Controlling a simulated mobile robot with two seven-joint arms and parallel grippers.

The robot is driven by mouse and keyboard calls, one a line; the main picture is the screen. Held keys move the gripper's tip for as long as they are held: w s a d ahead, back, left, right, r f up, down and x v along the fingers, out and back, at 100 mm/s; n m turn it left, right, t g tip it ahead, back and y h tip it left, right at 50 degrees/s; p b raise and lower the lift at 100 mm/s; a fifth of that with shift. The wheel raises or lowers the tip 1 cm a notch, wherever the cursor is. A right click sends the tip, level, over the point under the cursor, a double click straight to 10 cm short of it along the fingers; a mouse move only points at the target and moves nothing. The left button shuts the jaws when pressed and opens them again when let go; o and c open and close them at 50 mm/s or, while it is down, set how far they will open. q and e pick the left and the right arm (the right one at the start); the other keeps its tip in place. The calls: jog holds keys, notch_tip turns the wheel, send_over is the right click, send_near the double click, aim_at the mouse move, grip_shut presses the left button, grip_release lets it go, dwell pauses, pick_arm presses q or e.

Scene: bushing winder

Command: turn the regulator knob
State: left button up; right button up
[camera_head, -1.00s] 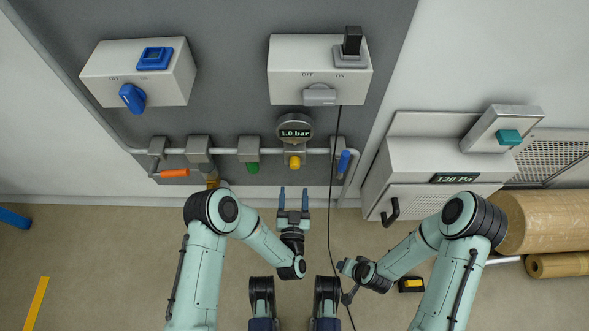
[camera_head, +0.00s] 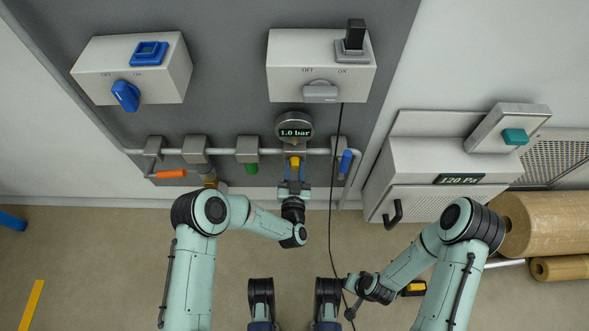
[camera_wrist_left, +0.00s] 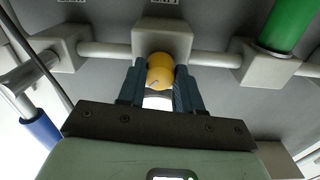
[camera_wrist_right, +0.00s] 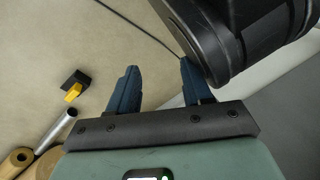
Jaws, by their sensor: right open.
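The regulator knob (camera_head: 294,161) is a yellow cylinder under the round gauge (camera_head: 295,131), which reads 1.0 bar. My left gripper (camera_head: 294,177) has its fingers on either side of the knob. In the left wrist view the knob (camera_wrist_left: 160,72) sits between the two fingertips (camera_wrist_left: 160,82), with no clear gap at its sides; the fingers stand closer together than those of my right gripper. The knob's far end is out of sight. My right gripper (camera_wrist_right: 158,88) is open and empty, low above the floor, away from the panel.
A green knob (camera_head: 251,168) and an orange handle (camera_head: 171,174) are left of the knob on the pipe. A blue handle (camera_head: 345,162) and a hanging black cable (camera_head: 333,210) are close on its right. A white cabinet (camera_head: 425,165) stands further right.

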pick_arm(q)
jog(key=c, duration=0.3)
